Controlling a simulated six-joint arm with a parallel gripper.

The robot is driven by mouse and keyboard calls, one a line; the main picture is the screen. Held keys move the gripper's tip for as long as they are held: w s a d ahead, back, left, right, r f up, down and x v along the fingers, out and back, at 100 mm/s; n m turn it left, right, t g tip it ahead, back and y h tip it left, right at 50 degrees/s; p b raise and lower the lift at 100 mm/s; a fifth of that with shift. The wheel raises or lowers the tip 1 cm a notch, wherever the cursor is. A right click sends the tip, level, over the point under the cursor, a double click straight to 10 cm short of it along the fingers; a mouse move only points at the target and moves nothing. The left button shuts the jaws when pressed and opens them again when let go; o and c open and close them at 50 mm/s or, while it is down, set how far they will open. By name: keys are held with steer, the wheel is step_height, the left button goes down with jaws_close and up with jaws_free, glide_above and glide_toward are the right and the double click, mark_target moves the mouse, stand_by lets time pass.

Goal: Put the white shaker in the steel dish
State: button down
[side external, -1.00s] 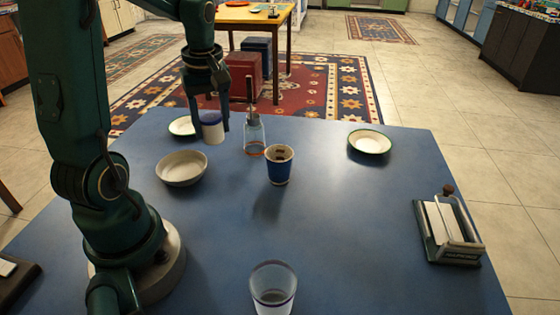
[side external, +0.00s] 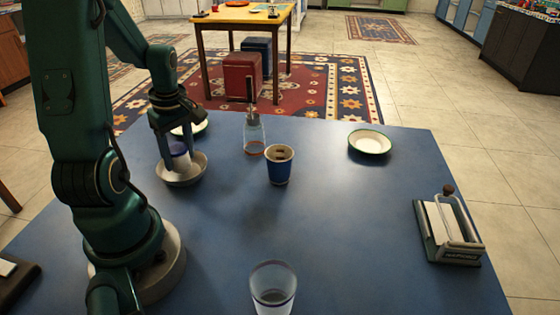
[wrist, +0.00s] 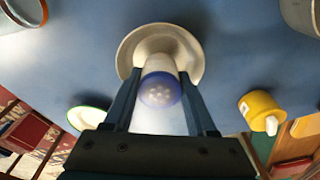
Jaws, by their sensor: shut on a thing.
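The white shaker (side external: 181,160) has a blue lid. In the wrist view the shaker (wrist: 160,92) shows its domed, dotted top between the fingers. My gripper (side external: 178,163) is shut on it and points down over the steel dish (side external: 182,182), a shallow, round, pale bowl at the left of the table. The shaker is upright, with its lower part within the dish's outline. In the wrist view the dish (wrist: 131,48) surrounds the shaker's far end. I cannot tell whether the shaker's base touches the dish floor; the fingers partly hide it.
A small plate (side external: 198,127) lies just behind the dish. A glass bottle (side external: 254,134) and a blue cup (side external: 279,168) stand to the right. A plate (side external: 370,142), a napkin holder (side external: 448,230) and a clear glass (side external: 272,285) stand farther off. A yellow container (wrist: 261,107) shows in the wrist view.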

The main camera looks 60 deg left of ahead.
steer(key=shift+f, duration=0.6)
steer(key=shift+f, duration=0.15)
steer(key=shift+c, duration=1)
jaws_free()
